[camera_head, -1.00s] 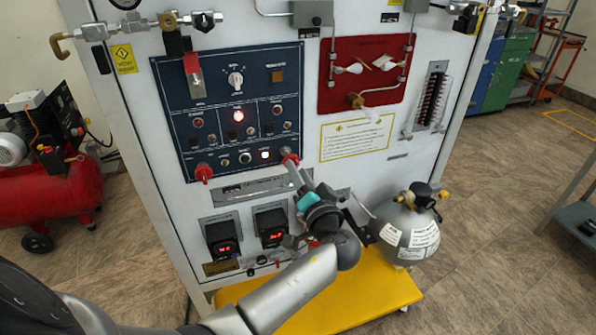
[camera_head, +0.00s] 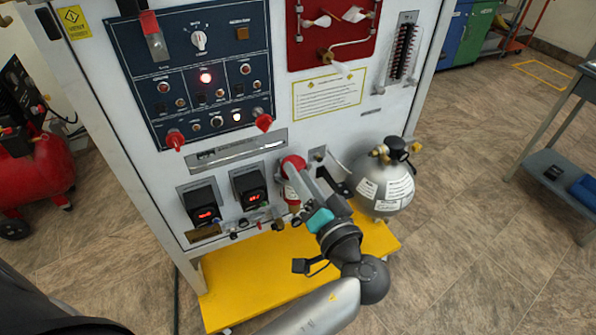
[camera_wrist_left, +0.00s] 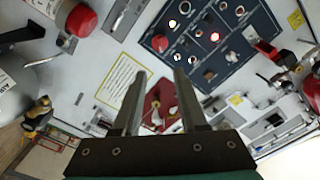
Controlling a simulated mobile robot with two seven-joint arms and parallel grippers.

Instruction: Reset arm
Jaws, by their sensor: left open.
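My left gripper (camera_head: 306,172) is in front of the lower part of the white trainer panel in the head view. Its fingers are apart and nothing is between them. The blue control panel (camera_head: 205,70) carries a lit red lamp and two red knobs, one at lower left (camera_head: 175,140) and one at lower right (camera_head: 263,122). My right gripper is not in view.
A grey spherical tank (camera_head: 383,185) stands close right of the gripper, above a yellow base (camera_head: 250,275). Two small displays (camera_head: 204,206) are left of the gripper. A red compressor (camera_head: 40,165) is at far left. A grey cart (camera_head: 545,165) is at right, with open floor between.

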